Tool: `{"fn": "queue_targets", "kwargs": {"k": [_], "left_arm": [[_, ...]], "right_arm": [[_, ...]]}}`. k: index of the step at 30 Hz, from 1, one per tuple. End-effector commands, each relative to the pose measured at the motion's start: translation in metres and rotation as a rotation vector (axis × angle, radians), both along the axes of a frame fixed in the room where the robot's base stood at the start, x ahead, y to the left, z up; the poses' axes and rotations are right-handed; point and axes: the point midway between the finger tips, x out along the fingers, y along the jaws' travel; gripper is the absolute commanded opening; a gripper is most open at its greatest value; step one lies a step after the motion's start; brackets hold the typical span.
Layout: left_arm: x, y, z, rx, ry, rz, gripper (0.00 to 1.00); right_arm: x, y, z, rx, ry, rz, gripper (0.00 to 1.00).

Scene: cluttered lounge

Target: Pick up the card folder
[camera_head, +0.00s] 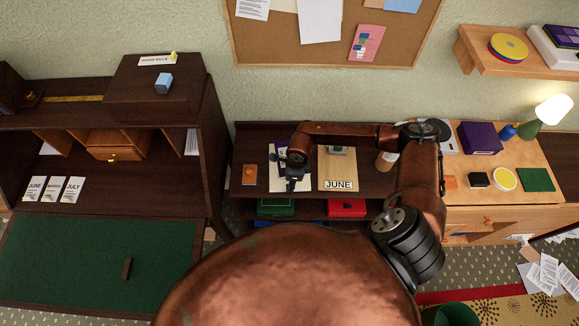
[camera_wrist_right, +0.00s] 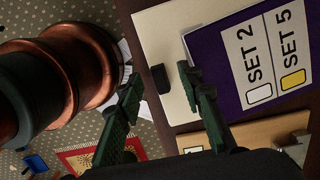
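A cream folder (camera_wrist_right: 163,35) lies flat on the dark shelf top, with a purple panel (camera_wrist_right: 207,45) on it. A white label on the panel reads SET 2 and SET 5. A small black block or tab (camera_wrist_right: 160,78) sits on the cream part near its edge. In the head view the cream folder (camera_head: 304,186) is partly hidden by my right arm. My right gripper (camera_head: 291,186) points down over its near part. In the wrist view my right gripper (camera_wrist_right: 157,75) is open, its fingers either side of the black tab; contact cannot be told. My left gripper is not in view.
An orange item (camera_head: 249,174) lies left. A desk with a purple box (camera_head: 480,138) and lamp (camera_head: 553,108) stands right. Green and red boxes sit on the shelf below.

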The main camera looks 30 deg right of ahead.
Motion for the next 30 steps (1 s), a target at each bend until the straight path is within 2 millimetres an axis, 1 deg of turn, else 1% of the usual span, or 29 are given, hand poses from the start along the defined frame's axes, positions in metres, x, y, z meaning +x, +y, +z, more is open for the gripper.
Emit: {"fn": "queue_targets", "kwargs": {"k": [1, 3, 9, 11, 24, 30], "left_arm": [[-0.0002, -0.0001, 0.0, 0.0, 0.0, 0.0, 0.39], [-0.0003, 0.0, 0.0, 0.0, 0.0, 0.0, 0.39], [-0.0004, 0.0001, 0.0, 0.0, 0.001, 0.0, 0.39], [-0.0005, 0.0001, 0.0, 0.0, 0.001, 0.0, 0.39], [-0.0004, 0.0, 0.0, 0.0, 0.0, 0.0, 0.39], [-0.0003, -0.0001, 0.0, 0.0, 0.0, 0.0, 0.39]], "right_arm": [[-0.0002, 0.0012, -0.0046, 0.001, 0.002, 0.0, 0.34], [0.0, 0.0008, -0.0077, 0.001, 0.001, 0.0, 0.34], [-0.0001, 0.0008, -0.0082, 0.0, 0.001, 0.001, 0.34], [-0.0002, 0.0009, -0.0081, 0.0, 0.001, 0.001, 0.31], [-0.0001, 0.001, -0.0078, 0.001, 0.001, 0.0, 0.0], [-0.0001, 0.001, -0.0078, 0.001, 0.001, 0.0, 0.0]]}}
